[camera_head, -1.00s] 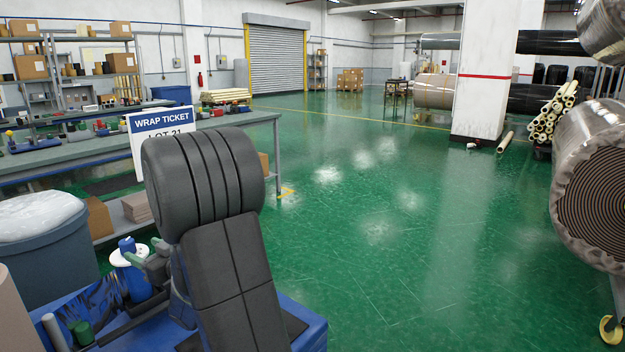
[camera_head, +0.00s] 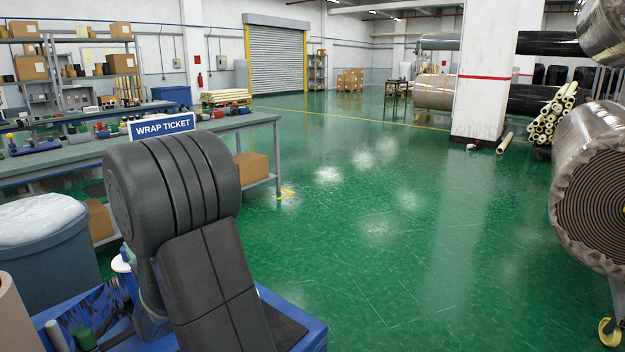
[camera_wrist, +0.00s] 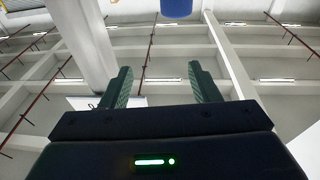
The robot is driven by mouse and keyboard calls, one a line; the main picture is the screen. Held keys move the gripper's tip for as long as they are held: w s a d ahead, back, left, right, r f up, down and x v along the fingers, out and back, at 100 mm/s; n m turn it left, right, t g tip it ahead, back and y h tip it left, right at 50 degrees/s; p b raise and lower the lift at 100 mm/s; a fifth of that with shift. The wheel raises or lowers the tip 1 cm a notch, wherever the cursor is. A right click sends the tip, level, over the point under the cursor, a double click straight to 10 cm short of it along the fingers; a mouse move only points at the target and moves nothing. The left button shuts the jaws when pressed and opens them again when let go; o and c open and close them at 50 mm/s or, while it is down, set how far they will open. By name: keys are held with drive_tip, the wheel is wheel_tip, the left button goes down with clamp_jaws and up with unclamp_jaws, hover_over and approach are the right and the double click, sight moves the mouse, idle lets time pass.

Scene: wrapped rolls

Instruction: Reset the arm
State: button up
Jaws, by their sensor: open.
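My gripper (camera_wrist: 160,76) shows in the wrist view, its two dark green fingers apart with nothing held between them. The view past the fingers is of the ceiling with beams and red pipes, so the camera faces upward. In the head view my dark grey arm stands in the left foreground, and the gripper itself cannot be made out there. A blue and white sign reading "WRAP TICKET" (camera_head: 162,127) shows above the arm, its lower part hidden behind it.
A grey-green workbench (camera_head: 70,155) with tools stands behind the arm, a brown box (camera_head: 251,166) beneath it. A blue bin (camera_head: 45,265) with a white bag stands at left. Large wrapped rolls (camera_head: 592,195) are at right. The green floor (camera_head: 370,250) between is clear.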

drive_tip(key=m+t+h, duration=0.1)
drive_tip(key=s+a+m+t+h+p, duration=0.1)
drive_tip(key=h, duration=0.1)
drive_tip(key=s+a+m+t+h, duration=0.1)
drive_tip(key=m+h, duration=0.1)
drive_tip(key=shift+s+a+f+t+p, duration=0.15)
drive_tip(key=shift+s+f+t+p, duration=0.1)
drive_tip(key=shift+f+t+p, duration=0.15)
idle(0.6)
